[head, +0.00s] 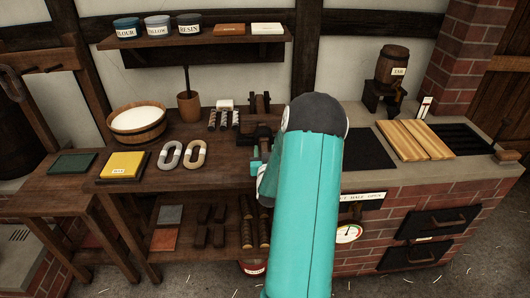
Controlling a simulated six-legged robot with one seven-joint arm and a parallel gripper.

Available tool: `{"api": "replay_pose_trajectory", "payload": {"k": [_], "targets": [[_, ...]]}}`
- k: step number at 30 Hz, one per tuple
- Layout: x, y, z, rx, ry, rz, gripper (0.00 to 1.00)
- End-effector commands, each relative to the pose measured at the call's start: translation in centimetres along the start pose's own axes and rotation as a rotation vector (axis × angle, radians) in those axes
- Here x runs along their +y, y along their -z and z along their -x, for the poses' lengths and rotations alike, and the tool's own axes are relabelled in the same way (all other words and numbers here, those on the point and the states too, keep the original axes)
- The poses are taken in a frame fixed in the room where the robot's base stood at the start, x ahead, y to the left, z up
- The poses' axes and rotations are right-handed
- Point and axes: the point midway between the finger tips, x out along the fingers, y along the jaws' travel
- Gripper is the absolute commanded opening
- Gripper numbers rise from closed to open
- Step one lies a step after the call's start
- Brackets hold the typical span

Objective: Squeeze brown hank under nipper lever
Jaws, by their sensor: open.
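Two oval rope hanks lie side by side on the wooden bench. The right one is the tan-brown hank (203,153), and the left one is a pale grey hank (164,156). A dark device (262,133) stands on the bench right of the hanks, partly behind my arm. It may be the nipper, but I cannot make out its lever. My gripper (257,167) is low over the bench, right of the brown hank and apart from it. It is small in view, partly hidden by my teal arm, and holds nothing that I can see.
A wooden tub of white stuff (138,137) and a yellow block (122,165) are left of the hanks. A shelf (195,40) with labelled pots hangs above. Bobbins (223,120) stand behind. A brick stove counter (455,180) is at right. Bench space before the hanks is clear.

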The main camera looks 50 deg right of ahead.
Motion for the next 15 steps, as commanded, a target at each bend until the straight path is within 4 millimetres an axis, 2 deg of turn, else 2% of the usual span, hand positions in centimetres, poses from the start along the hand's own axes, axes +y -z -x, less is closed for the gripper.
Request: {"api": "replay_pose_trajectory", "payload": {"k": [3, 10, 15], "targets": [[-0.01, -0.01, 0.03, 0.0, 0.0, 0.0, 0.45], [0.0, -0.01, 0.05, 0.0, 0.0, 0.0, 0.0], [0.0, 0.02, 0.06, 0.0, 0.0, 0.0, 0.0]]}}
